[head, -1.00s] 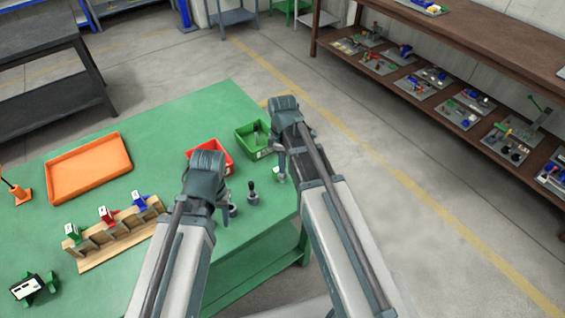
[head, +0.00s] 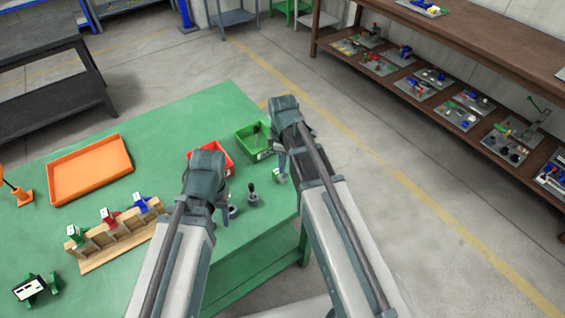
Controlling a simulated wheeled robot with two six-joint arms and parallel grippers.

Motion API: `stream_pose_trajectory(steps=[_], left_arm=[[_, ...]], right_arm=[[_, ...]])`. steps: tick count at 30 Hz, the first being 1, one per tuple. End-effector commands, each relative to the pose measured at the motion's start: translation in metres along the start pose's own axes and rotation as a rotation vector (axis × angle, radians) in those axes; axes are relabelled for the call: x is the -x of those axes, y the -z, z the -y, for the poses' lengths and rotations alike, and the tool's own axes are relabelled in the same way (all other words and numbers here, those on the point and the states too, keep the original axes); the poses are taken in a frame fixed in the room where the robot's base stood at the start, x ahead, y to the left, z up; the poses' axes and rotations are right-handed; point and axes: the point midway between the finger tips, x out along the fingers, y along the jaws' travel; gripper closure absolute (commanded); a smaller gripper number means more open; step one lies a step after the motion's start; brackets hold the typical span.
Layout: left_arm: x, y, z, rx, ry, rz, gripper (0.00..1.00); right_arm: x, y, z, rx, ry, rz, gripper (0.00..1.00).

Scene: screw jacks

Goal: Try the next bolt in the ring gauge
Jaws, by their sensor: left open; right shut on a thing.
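My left gripper (head: 222,203) is open, low over the green table near its front edge, beside a small grey round piece (head: 233,211) that it partly covers. A dark bolt (head: 252,190) stands upright in a grey round base just right of it; I cannot tell which round piece is the ring gauge. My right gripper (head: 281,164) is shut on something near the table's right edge. What it holds is mostly hidden; a small green and white piece (head: 280,178) shows just below its fingers. A red bin (head: 226,153) and a green bin (head: 243,139) stand behind, the green one with a dark piece inside.
A wooden rack (head: 122,239) with green, red and blue pieces stands at the left front of the green table (head: 165,120). An orange tray (head: 91,170) lies behind it, with a black and green device (head: 29,289) at front left. The table's middle is clear.

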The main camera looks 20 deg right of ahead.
Motion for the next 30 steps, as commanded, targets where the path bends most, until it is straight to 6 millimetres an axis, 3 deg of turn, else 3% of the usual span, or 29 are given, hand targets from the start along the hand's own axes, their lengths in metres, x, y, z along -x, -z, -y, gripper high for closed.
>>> stream_pose_trajectory(steps=[30], left_arm=[[0.056, -0.003, 0.005, -0.001, 0.0, 0.0, 0.5]], right_arm=[[0.056, 0.0, 0.0, 0.0, 0.0, 0.0, 1.0]])
